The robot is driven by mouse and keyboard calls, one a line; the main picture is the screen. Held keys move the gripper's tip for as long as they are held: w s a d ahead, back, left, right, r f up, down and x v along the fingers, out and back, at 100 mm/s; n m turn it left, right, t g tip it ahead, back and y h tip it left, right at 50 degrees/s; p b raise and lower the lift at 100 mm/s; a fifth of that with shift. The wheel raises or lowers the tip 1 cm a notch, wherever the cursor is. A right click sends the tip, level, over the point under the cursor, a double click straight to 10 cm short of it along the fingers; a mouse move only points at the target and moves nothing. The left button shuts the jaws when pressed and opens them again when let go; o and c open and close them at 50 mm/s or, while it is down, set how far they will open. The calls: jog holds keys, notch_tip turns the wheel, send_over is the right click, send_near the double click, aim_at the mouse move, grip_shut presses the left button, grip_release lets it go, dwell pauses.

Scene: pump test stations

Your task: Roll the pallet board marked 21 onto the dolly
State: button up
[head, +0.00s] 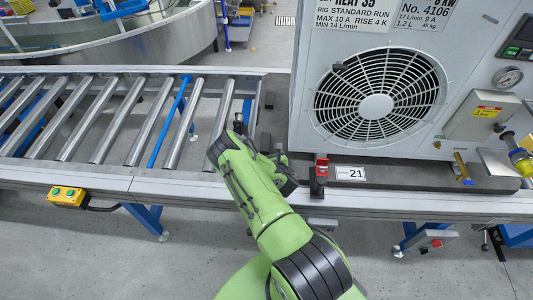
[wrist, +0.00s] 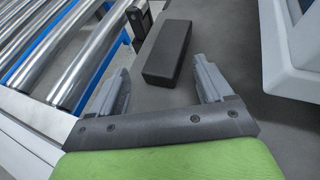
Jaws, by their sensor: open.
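The pallet board (head: 405,177) is a dark grey slab. A white label reading 21 (head: 350,173) is on its front edge. It bears a large grey pump test unit (head: 300,100) with a round fan. A black block (wrist: 168,50) stands on the dark surface in the wrist view. My gripper (wrist: 160,66) is open, its two grey fingers apart on either side of the block's near end, and holds nothing. In the head view my green arm (head: 262,185) hides the board's left front part. I cannot identify a dolly for certain in either view.
A red-topped stop (head: 320,170) stands at the front rail beside the label. A yellow button box (head: 67,196) hangs at the front left. The floor in front is clear.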

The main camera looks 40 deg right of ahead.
jog(key=shift+w, duration=0.1)
grip_shut()
dwell(0.4)
